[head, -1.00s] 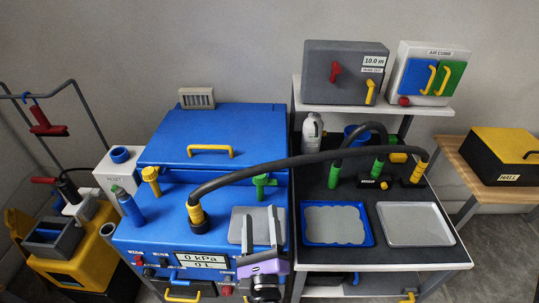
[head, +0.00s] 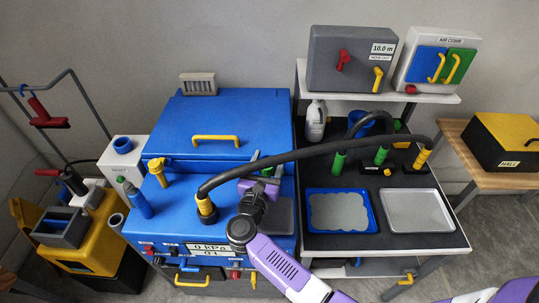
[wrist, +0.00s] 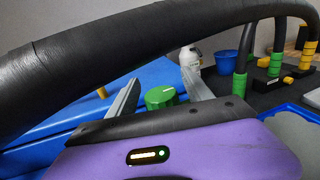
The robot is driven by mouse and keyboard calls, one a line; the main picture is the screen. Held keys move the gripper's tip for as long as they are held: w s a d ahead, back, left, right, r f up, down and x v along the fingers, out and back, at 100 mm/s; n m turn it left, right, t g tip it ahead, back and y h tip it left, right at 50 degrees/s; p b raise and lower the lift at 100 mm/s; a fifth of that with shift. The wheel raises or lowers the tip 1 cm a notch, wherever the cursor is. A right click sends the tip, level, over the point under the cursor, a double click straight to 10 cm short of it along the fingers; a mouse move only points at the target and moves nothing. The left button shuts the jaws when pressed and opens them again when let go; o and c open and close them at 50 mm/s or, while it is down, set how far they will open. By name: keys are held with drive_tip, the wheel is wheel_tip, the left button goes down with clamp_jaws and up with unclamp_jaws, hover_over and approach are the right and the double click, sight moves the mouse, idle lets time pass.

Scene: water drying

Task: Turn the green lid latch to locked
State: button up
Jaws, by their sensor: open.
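The green lid latch (head: 267,172) is on the right front part of the blue machine (head: 135,232), mostly hidden by my gripper in the head view. In the wrist view its round green knob (wrist: 160,97), with a pale mark on top, shows between my two fingers. My gripper (wrist: 158,88) is open, one finger on each side of the knob; I cannot tell whether either finger touches it. The blue lid (head: 230,115) with a yellow handle (head: 215,139) lies behind the latch and looks closed. A yellow latch (head: 157,172) stands at the left.
A thick black hose (head: 320,152) arches from the machine's front to the black-topped bench, passing close over my gripper. It crosses the upper wrist view (wrist: 120,50). A blue tray (head: 311,222) and a pale tray (head: 417,226) lie on the bench at the right.

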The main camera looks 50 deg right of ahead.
drive_tip(key=shift+w+d, duration=0.25)
drive_tip(key=shift+d, duration=0.25)
clamp_jaws()
